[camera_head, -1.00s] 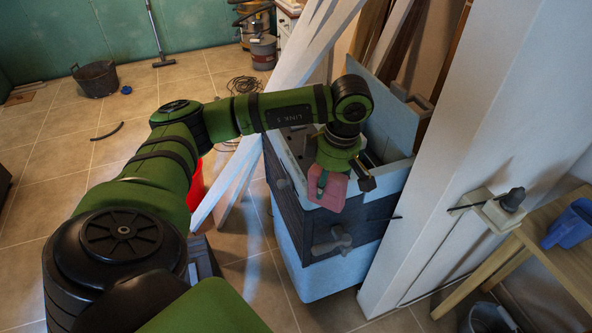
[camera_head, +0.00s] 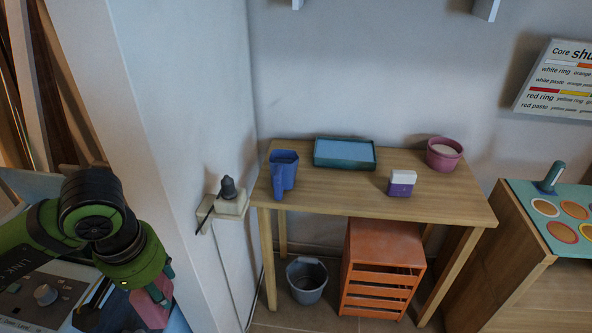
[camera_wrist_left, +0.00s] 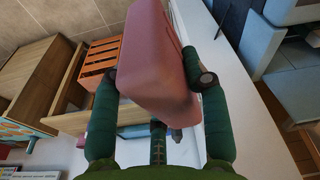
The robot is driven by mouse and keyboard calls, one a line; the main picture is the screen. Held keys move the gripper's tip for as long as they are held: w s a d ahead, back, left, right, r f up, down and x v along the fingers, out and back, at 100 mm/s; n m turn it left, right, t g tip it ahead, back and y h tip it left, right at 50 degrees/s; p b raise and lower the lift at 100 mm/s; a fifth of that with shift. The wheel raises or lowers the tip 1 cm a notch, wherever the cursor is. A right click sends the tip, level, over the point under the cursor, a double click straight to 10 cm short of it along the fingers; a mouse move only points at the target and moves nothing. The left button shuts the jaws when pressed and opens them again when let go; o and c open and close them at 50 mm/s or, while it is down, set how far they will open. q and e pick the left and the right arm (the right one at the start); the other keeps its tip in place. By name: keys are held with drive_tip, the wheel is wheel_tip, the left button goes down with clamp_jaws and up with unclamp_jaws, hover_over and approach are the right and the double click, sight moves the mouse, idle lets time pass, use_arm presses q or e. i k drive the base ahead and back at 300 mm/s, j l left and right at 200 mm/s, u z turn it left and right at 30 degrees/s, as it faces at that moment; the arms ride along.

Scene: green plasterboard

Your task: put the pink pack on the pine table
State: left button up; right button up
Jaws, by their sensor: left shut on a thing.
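The pink pack (camera_wrist_left: 152,62) is between the green fingers of my left gripper (camera_wrist_left: 156,84) in the left wrist view, and the fingers are shut on it. In the head view the pack (camera_head: 150,302) hangs below my left gripper (camera_head: 152,290) at the lower left, partly cut off by my own arm. The pine table (camera_head: 345,190) stands to the right, against the wall, past a white wall end. The pack is apart from the table. My right gripper is not in view.
On the table are a blue jug (camera_head: 284,172), a green tray (camera_head: 344,154), a purple-and-white box (camera_head: 401,183) and a pink pot (camera_head: 444,153). The front middle of the top is bare. The white wall end (camera_head: 190,120) stands between my gripper and the table.

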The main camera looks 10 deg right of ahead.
sight(338, 187)
drive_tip(key=i+l+z, duration=0.1)
drive_tip(key=z, duration=0.25)
drive_tip(key=i+z, duration=0.15)
drive_tip(key=z, duration=0.2)
drive_tip(key=i+l+z, duration=0.1)
drive_tip(key=z, duration=0.25)
drive_tip(key=i+j, duration=0.15)
drive_tip(key=i, duration=0.25)
drive_tip(key=i+j, duration=0.15)
drive_tip(key=i, duration=0.3)
drive_tip(key=i+j, duration=0.2)
